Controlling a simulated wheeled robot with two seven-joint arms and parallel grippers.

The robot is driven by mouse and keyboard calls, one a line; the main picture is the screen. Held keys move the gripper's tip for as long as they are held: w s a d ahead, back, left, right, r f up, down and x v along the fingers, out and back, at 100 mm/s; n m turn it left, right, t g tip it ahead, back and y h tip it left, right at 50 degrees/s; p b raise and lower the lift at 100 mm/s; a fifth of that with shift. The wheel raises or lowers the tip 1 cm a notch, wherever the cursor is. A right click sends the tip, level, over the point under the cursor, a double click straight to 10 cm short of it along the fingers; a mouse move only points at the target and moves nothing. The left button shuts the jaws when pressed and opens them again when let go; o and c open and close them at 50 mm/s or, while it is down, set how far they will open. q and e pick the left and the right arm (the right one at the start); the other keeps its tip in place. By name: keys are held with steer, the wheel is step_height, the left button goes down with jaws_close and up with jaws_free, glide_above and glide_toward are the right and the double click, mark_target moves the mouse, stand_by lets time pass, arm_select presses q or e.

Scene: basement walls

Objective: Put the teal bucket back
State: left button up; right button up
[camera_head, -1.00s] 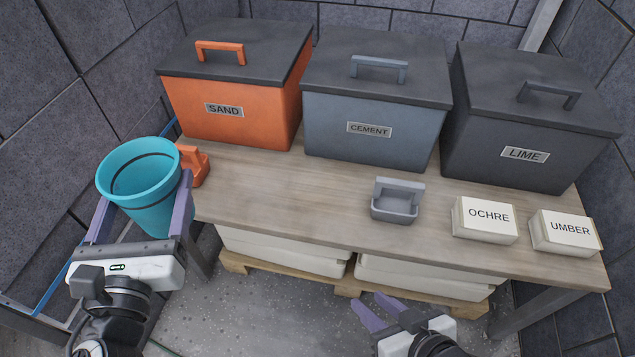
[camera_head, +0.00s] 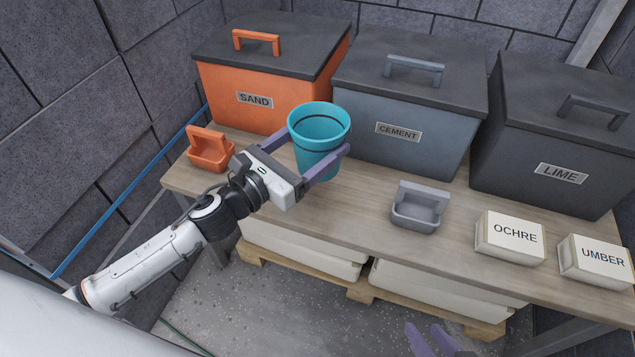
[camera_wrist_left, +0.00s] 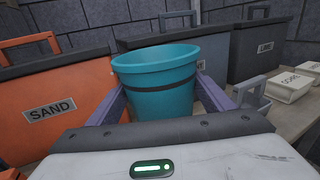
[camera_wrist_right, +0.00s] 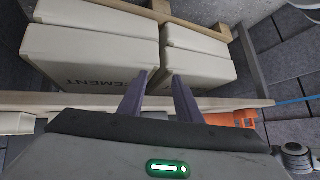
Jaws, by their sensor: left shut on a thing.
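The teal bucket (camera_head: 316,155) is upright between the fingers of my left gripper (camera_head: 314,160), which is shut on it, over the table in front of the sand and cement bins. It also fills the middle of the left wrist view (camera_wrist_left: 158,85). I cannot tell whether its base touches the table. My right gripper (camera_head: 430,338) is open and empty, low in front of the table. The right wrist view shows its two fingers (camera_wrist_right: 158,95) apart, facing the bags under the table.
Orange (camera_head: 265,85), blue-grey (camera_head: 400,120) and dark (camera_head: 560,140) lidded bins stand along the back. An orange scoop tray (camera_head: 209,152), a grey one (camera_head: 418,210) and the ochre (camera_head: 510,240) and umber (camera_head: 594,262) boxes are on the table (camera_head: 350,215). Pale bags (camera_wrist_right: 85,60) lie beneath.

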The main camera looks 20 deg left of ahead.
arm_select(q)
step_height(320, 180, down, 8)
steer(key=b, duration=0.3)
steer(key=shift+r, duration=0.15)
steer(key=shift+f, duration=0.2)
steer(key=shift+r, duration=0.1)
arm_select(e)
steer(key=shift+w+a+f+n+g+y, duration=0.15)
steer(key=shift+a+f+n+g+y, duration=0.15)
steer(key=shift+a+f+n+g, duration=0.65)
steer(key=shift+a+f+m, duration=0.1)
steer(key=shift+f+m, duration=0.15)
steer(key=shift+m, duration=0.1)
arm_select(q)
steer(key=shift+b, duration=0.3)
steer(key=o, duration=1.3)
steer(key=shift+f, duration=0.2)
arm_select(e)
steer(key=shift+a+r, duration=0.1)
arm_select(q)
steer(key=shift+r, duration=0.1)
arm_select(e)
steer(key=shift+r+t, duration=0.1)
steer(key=shift+t, duration=0.15)
